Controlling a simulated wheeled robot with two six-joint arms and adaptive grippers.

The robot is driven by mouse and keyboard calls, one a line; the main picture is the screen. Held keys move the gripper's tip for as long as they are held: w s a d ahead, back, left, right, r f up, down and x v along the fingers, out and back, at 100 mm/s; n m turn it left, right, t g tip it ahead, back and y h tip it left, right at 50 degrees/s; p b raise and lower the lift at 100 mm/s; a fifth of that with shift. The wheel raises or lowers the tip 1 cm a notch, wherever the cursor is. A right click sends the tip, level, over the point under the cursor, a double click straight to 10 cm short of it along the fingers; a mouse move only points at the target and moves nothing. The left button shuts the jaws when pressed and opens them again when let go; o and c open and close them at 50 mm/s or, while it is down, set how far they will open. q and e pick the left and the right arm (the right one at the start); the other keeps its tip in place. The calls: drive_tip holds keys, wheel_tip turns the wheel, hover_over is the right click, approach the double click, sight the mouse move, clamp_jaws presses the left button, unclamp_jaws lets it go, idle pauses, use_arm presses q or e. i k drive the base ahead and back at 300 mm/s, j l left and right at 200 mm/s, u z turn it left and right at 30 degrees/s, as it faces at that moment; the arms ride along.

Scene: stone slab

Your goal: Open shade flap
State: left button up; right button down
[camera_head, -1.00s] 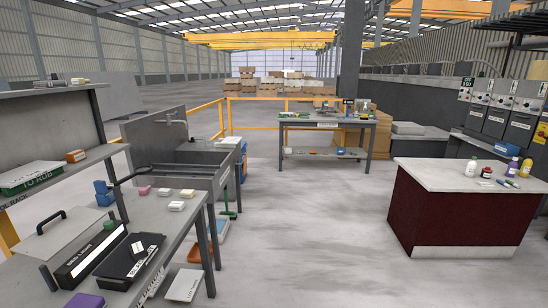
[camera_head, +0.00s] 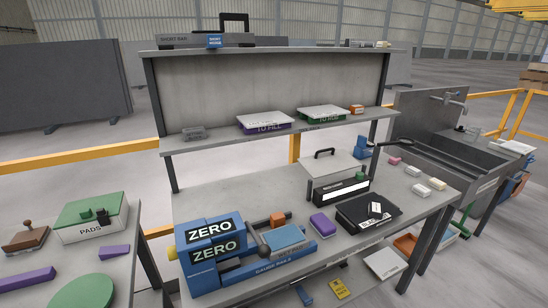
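A pale grey panel with a black arched handle (camera_head: 336,168) stands on the middle bench, at or just behind a long black box (camera_head: 340,196). It looks like the shade flap. I cannot tell its exact angle or whether it is hinged to the box. The box has a white strip along its front, and a small green piece (camera_head: 361,176) sits at its right end. Neither of my grippers is in view.
The bench (camera_head: 225,205) also holds a blue ZERO device (camera_head: 213,270), a purple block (camera_head: 322,223) and a black case (camera_head: 352,216). A shelf (camera_head: 200,147) with two labelled trays rises behind. A sink (camera_head: 435,150) stands at right, and a side table (camera_head: 120,232) at left.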

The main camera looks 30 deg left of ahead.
sight(317, 166)
drive_tip(key=u, duration=1.05)
drive_tip(key=i+l+u, duration=0.15)
drive_tip(key=l, duration=0.25)
drive_tip(key=i+l+u, duration=0.2)
drive_tip(key=l, duration=0.2)
drive_tip(key=i+l+u, duration=0.15)
drive_tip(key=l, duration=0.3)
drive_tip(key=l+u, duration=0.15)
drive_tip(key=l, duration=0.3)
drive_tip(key=i+l+u, duration=0.2)
drive_tip(key=l, duration=0.25)
drive_tip(key=k, duration=0.1)
